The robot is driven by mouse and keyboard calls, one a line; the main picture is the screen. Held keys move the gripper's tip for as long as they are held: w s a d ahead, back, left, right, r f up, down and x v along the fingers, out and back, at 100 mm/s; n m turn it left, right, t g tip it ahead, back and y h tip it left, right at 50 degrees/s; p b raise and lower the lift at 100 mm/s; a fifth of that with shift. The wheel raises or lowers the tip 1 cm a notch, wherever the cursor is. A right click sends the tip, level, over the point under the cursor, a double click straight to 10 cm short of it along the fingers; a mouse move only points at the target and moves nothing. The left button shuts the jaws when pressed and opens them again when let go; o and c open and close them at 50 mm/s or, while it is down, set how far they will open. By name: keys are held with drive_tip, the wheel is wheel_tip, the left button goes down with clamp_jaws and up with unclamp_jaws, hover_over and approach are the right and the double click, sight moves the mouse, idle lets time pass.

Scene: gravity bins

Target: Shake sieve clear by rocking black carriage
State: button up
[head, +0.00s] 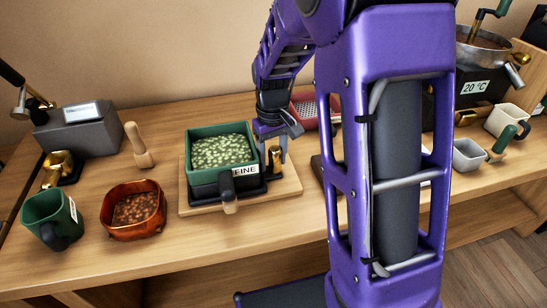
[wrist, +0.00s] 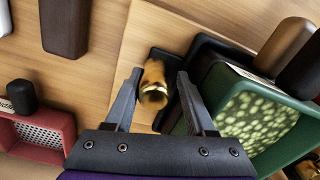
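The green sieve (head: 203,177), labelled FINE, is full of pale green beans and sits on the black carriage (head: 203,198) on a wooden board. A handle (head: 229,206) sticks out at the front. The sieve also shows at the right of the wrist view (wrist: 233,85). A brass knob (head: 275,160) stands on a black base at the carriage's right side. My gripper (head: 272,150) points down at the knob. In the wrist view its fingers are apart, with the brass knob (wrist: 154,82) between and beyond them. I cannot tell whether they touch it.
A red-brown bowl of beans (head: 120,231), a green cup (head: 38,218) and a wooden pestle (head: 143,158) stand left of the board (head: 187,211). A red perforated tray (wrist: 38,138) lies behind my gripper. My arm hides the table's middle right.

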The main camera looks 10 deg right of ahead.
wheel_tip(320, 180, up, 17)
drive_tip(key=p, duration=0.3)
drive_tip(key=shift+r, duration=0.2)
idle(1.4)
